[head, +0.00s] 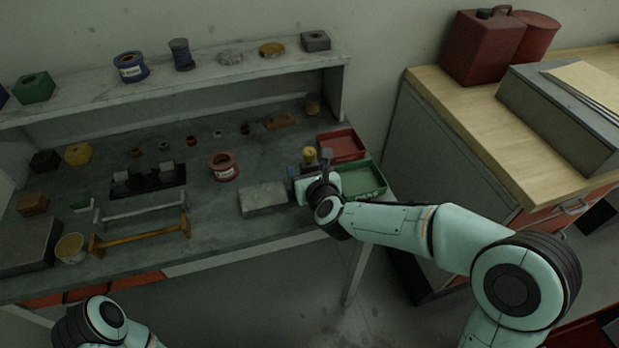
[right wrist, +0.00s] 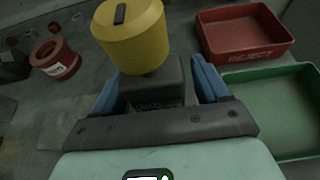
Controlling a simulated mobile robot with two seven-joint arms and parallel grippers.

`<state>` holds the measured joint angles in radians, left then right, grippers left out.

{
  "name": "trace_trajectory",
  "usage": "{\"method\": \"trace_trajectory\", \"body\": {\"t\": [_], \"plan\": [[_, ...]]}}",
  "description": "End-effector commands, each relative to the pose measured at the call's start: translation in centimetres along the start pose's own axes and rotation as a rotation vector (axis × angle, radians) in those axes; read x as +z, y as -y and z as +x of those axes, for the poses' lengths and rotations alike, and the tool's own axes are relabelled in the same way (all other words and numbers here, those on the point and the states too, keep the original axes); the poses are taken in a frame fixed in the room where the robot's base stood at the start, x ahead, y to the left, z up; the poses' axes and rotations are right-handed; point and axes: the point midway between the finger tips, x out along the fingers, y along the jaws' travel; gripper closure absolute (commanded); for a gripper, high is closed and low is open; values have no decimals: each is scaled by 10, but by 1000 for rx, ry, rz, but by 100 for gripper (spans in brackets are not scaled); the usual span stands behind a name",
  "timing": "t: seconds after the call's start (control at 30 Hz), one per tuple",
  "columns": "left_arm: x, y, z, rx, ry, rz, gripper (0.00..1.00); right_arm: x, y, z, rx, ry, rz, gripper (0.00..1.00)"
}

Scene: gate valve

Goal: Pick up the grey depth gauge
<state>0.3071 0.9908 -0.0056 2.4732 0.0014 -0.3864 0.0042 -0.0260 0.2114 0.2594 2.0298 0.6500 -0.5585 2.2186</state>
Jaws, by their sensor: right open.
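A dark grey block-shaped piece with a yellow cylinder on it stands on the bench; I take it for the depth gauge (right wrist: 155,82). Its yellow top also shows in the head view (head: 309,154). My right gripper (right wrist: 157,85) is open, with one blue finger on each side of the grey body. I cannot tell whether either finger touches it. In the head view the right gripper (head: 305,173) is at the bench's right end, and its wrist hides the lower part of the piece. Only a part of my left arm shows at the bottom left; its gripper is out of view.
A red reject tray (right wrist: 245,33) and a green tray (right wrist: 280,105) stand close on the right. A flat grey block (head: 264,198) and a red spool (head: 223,167) lie to the left. Several small parts cover the bench (head: 225,226); a shelf (head: 190,75) runs behind.

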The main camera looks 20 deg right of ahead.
Motion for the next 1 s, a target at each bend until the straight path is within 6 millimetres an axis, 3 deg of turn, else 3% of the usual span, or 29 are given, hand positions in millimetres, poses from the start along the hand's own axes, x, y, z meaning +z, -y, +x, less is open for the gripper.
{"method": "trace_trajectory", "body": {"t": [0.17, 0.37, 0.77, 1.0], "plan": [[0, 0, 0, 0, 1, 0, 57, 0, 0, 0, 0, 0, 0, 26], [0, 0, 0, 0, 1, 0, 57, 0, 0, 0, 0, 0, 0, 90], [0, -1, -2, 0, 0, 0, 57, 8, 0, -3, -1, 4, 1, 90], [0, -5, -14, 1, -3, 2, 57, 44, 0, -18, -1, 8, 2, 90]]}}
